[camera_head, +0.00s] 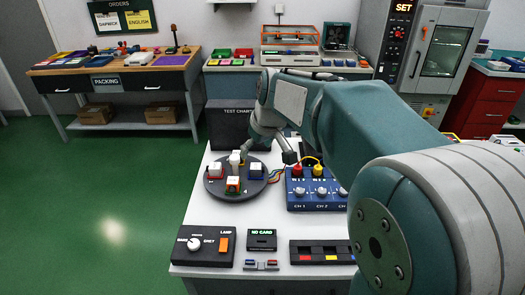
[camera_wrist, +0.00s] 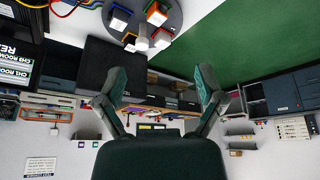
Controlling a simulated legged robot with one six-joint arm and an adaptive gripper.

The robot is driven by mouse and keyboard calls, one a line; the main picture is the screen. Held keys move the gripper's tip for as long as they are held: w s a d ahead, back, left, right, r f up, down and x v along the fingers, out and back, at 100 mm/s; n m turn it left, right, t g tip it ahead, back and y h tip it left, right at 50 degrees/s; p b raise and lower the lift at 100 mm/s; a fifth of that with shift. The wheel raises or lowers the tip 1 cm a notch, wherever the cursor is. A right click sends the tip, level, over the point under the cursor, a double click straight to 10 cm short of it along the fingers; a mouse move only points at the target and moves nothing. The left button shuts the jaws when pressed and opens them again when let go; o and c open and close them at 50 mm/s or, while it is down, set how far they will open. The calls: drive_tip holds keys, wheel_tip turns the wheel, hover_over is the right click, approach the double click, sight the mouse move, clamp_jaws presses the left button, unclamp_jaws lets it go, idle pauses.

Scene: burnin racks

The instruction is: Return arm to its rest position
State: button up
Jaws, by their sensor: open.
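My gripper (camera_head: 267,150) is over the white bench, beside the right rear of a dark round turntable (camera_head: 214,188). In the wrist view my gripper (camera_wrist: 161,82) has its two fingers spread wide, with nothing between them. The turntable (camera_wrist: 176,22) shows at the top of that view, beyond the fingertips. It carries several white-topped coloured blocks, including an orange one (camera_head: 233,186) and a blue one (camera_head: 256,170). My arm reaches from the lower right across the bench and bends down at the wrist. Part of the turntable's rear is hard to make out behind the gripper.
A lamp control box (camera_head: 206,245) and a card reader (camera_head: 262,240) are at the front. A black test chart box (camera_head: 238,125) stands behind. Green floor is clear at left.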

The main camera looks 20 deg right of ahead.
drive_tip(key=shift+s+a+r, duration=0.2)
drive_tip(key=shift+s+a, duration=0.4)
drive_tip(key=shift+s, duration=0.1)
drive_tip(key=s+f+m+t+h, duration=0.1)
drive_tip(key=s+m, duration=0.3)
drive_tip(key=s, duration=1.9)
drive_tip(key=shift+s+d+f+h, duration=0.3)
drive_tip(key=shift+s+f, duration=0.1)
drive_tip(key=shift+f, duration=0.4)
drive_tip(key=shift+a, duration=0.1)
drive_tip(key=shift+c, duration=0.4)
